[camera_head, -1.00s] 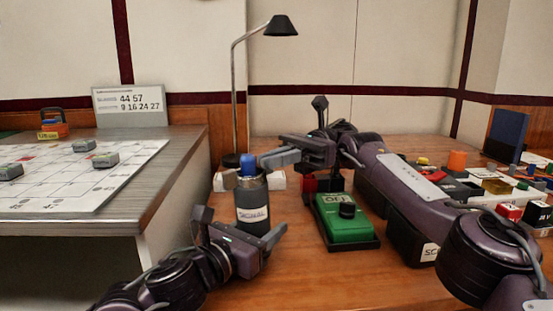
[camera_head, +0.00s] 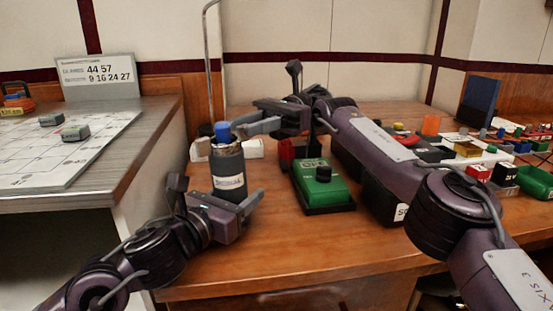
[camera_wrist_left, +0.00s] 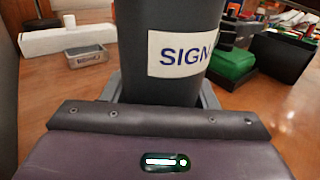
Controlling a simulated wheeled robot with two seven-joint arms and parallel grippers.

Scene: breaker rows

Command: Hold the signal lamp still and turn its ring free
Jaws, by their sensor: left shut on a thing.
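The signal lamp (camera_head: 228,174) is a dark upright cylinder with a blue top (camera_head: 222,131) and a white label. My left gripper (camera_head: 232,199) is shut around its lower body, and the label reading "SIGN" shows in the left wrist view (camera_wrist_left: 182,54). My right gripper (camera_head: 250,124) is beside the lamp's top, at its right, with pale fingers pointing toward it. I cannot tell whether these fingers touch the lamp, or how far apart they are.
A green box with a black knob (camera_head: 322,185) stands right of the lamp. A white block (camera_head: 254,148) lies behind it. Small parts and a green bin (camera_head: 536,182) crowd the right side. A grey table with a white grid (camera_head: 65,150) is at left. The front wood is clear.

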